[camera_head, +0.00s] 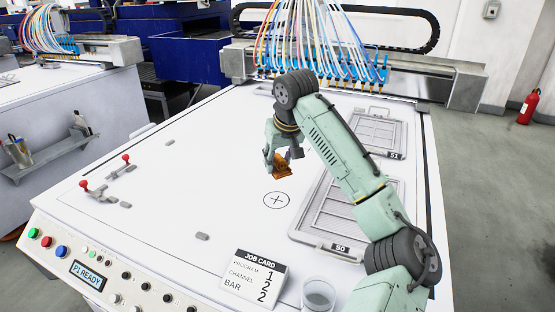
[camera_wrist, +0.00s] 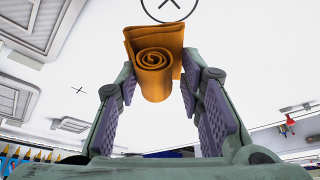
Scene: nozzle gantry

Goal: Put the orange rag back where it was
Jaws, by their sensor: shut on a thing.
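The orange rag (camera_head: 281,170) is rolled up. In the wrist view the rag (camera_wrist: 154,68) sits between the two fingertips, with its spiral end facing the camera. My gripper (camera_head: 280,158) is shut on it and holds it over the white table (camera_head: 215,150), just behind a printed circle with a cross (camera_head: 276,200). Part of the circle also shows at the top of the wrist view (camera_wrist: 170,6). I cannot tell the exact gap between the rag and the table. A small cross mark (camera_wrist: 78,90) lies on the table in the wrist view.
Grey framed plates, numbered 50 (camera_head: 341,247) and 51 (camera_head: 395,155), lie on the right. A job card (camera_head: 253,278) and a glass (camera_head: 318,295) stand at the front. Red-knobbed clamps (camera_head: 105,190) are at left. The nozzle gantry (camera_head: 330,70) spans the back. The left-centre table is mostly clear.

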